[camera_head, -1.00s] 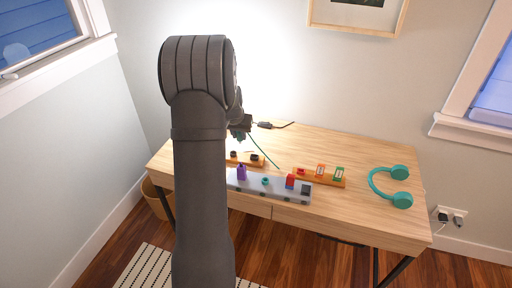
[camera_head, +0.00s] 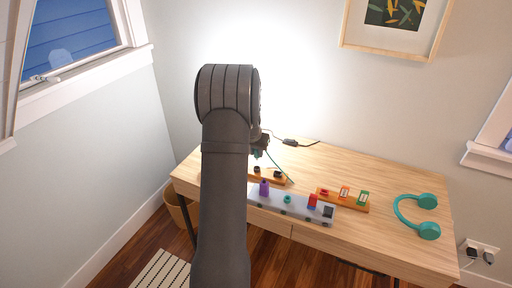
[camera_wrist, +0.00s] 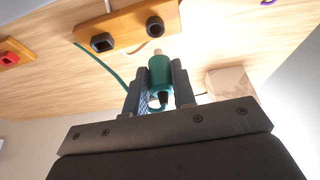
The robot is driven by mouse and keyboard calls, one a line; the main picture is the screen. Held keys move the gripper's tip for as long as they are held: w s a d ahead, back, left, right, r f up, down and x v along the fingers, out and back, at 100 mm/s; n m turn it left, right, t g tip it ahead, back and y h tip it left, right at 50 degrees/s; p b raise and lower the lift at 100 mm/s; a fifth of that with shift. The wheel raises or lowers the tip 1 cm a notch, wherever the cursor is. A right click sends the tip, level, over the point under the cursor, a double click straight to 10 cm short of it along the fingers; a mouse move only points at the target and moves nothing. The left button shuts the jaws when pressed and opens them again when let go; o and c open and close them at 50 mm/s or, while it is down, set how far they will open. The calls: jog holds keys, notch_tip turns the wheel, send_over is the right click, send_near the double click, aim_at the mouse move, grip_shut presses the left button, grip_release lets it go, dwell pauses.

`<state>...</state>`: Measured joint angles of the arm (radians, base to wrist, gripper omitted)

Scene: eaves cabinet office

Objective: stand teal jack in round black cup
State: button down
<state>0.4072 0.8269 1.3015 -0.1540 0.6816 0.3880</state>
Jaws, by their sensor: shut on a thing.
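My gripper (camera_wrist: 160,92) is shut on the teal jack (camera_wrist: 160,72), which sits between the two fingers with its pale tip towards the wooden block. A thin teal cable (camera_wrist: 115,75) shows beside it. The orange wooden block (camera_wrist: 128,28) carries two black cups. The round black cup (camera_wrist: 155,27) is on the right in the wrist view, just beyond the jack's tip and apart from it in the picture; the other cup (camera_wrist: 102,42) looks angular. In the head view, the block (camera_head: 268,181) is partly behind my arm, and the small, dark gripper (camera_head: 262,145) is above it.
A grey rail (camera_head: 290,205) with purple, teal, red and black pieces lies in front of the block. Another orange block (camera_head: 342,202) with red and green pieces is to the right. Teal headphones (camera_head: 402,212) lie farther right. A black cable (camera_head: 292,143) lies behind.

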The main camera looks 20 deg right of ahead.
jog(key=shift+f, duration=1.55)
jog(key=shift+f, duration=1.3)
jog(key=c, duration=1.1)
grip_release()
jog(key=shift+r, duration=0.1)
jog(key=v, duration=1.7)
